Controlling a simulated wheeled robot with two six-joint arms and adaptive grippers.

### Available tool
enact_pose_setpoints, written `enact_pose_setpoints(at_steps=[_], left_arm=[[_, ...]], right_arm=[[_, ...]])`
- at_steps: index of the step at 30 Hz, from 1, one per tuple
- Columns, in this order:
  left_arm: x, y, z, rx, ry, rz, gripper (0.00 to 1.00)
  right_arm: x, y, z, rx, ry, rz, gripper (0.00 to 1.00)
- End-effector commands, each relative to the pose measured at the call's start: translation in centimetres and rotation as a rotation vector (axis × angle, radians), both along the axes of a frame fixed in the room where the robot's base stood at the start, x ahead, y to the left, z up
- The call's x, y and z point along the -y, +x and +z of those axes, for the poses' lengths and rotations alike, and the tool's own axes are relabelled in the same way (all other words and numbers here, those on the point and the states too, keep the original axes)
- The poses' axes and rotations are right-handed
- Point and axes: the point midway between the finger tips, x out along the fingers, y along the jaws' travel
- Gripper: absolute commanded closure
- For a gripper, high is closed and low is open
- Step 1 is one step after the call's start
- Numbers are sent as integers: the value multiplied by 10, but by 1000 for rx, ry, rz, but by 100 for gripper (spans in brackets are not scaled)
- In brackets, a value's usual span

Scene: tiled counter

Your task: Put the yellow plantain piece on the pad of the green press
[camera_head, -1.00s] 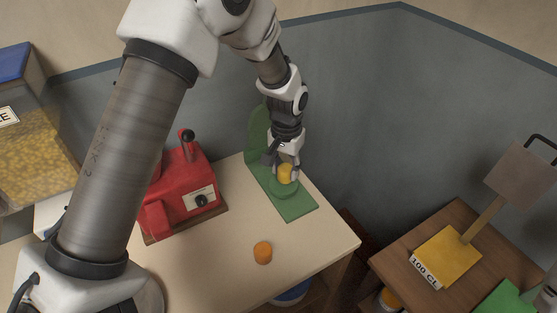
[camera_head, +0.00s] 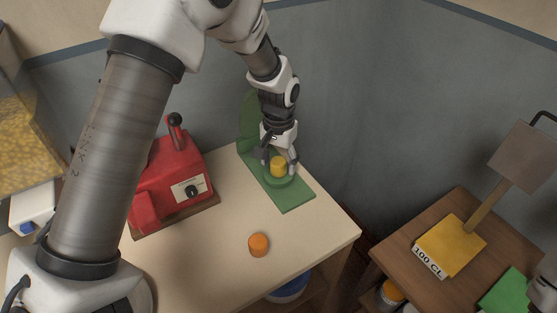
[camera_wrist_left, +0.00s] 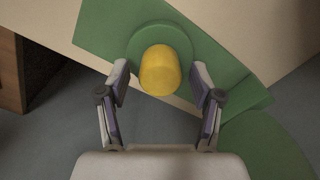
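The yellow plantain piece (camera_head: 278,167) stands on the round pad (camera_head: 279,182) of the green press (camera_head: 290,199) at the back of the table. It also shows in the left wrist view (camera_wrist_left: 160,71), resting within the round pad (camera_wrist_left: 135,53). My left gripper (camera_head: 279,166) is over the press, with its fingers on either side of the piece. In the left wrist view its fingertips (camera_wrist_left: 161,75) stand apart, with a gap between each finger and the piece.
A red machine (camera_head: 176,180) with a black-knobbed lever stands left of the press. An orange piece (camera_head: 258,245) lies at the table's front. At the right, a brown table (camera_head: 400,255) holds a yellow press (camera_head: 450,246) labelled "100 CL" and a green item (camera_head: 508,291).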

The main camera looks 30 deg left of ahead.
Motion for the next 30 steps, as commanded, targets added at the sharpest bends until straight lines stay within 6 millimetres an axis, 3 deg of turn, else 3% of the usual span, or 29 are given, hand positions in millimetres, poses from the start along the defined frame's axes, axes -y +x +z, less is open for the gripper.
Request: enact_pose_setpoints(at_steps=[8,21,25,30], left_arm=[[0,1,8,3,0,0,34],[0,1,109,5,1,-1,34],[0,0,122,1,1,-1,34],[0,0,124,0,0,-1,34]], right_arm=[[0,0,0,0,0,0,60],[0,0,2,0,0,0,60],[0,0,2,0,0,0,60],[0,0,2,0,0,0,60]])
